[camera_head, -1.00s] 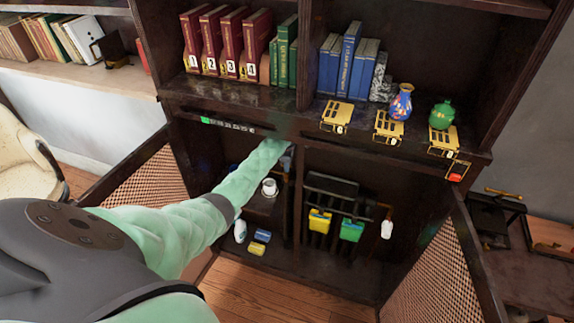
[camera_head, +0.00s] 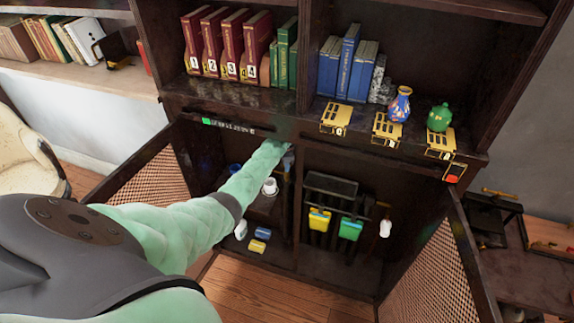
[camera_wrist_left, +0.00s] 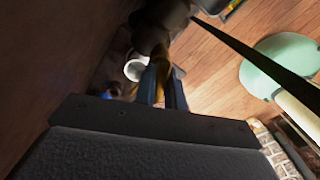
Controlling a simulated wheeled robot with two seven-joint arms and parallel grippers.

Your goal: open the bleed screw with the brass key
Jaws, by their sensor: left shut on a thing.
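My left arm reaches into the open lower cabinet in the head view. My left gripper (camera_head: 287,163) is at the top of the middle divider, under the shelf ledge, partly in shadow. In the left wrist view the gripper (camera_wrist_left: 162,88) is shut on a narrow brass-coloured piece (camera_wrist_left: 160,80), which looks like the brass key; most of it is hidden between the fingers. A dark rounded fitting (camera_wrist_left: 150,38) lies just beyond the fingertips. I cannot make out the bleed screw or tell whether the key touches it. My right gripper is not in view.
A white cup (camera_head: 269,187) stands on the inner shelf below my arm. A white bottle (camera_head: 240,229) and sponges (camera_head: 257,246) are on the cabinet floor. Yellow (camera_head: 319,219) and green (camera_head: 350,229) items hang at right. Open mesh doors flank the cabinet. A vase (camera_head: 400,104) stands above.

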